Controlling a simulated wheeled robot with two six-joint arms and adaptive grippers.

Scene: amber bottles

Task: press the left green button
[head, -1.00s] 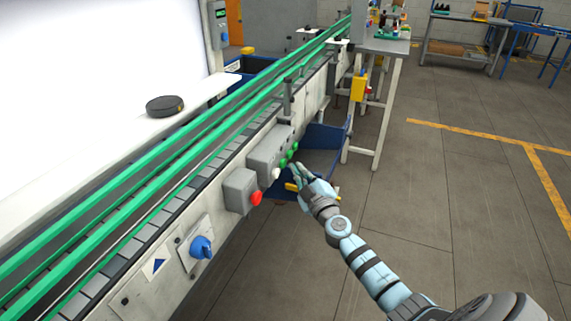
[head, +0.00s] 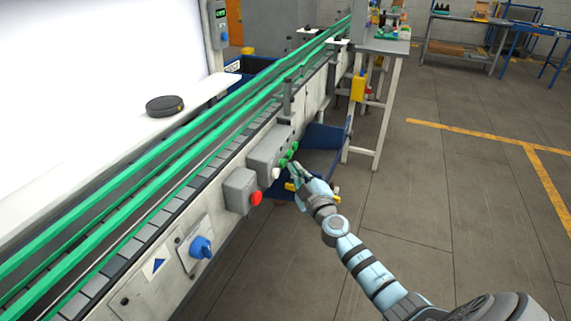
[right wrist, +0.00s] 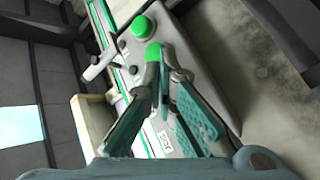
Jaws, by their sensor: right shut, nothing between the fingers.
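A grey control box (head: 264,153) on the conveyor's side carries a white button (head: 276,173) and green buttons. The left green button (head: 283,162) is just above the white one; another green button (head: 293,146) is farther up the row. My right gripper (head: 292,168) is shut and empty, its fingertips close beside the left green button. In the right wrist view, a round green button (right wrist: 143,27) shows clear at the top, and a second green button (right wrist: 153,52) is partly hidden at the fingertips (right wrist: 152,80). I cannot tell whether they touch. My left gripper is out of view.
A red button (head: 256,198) on a grey box and a blue knob (head: 201,247) are nearer along the conveyor. A blue bin (head: 322,140) stands behind my gripper. A yellow box (head: 358,87) hangs farther back. The floor to the right is clear.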

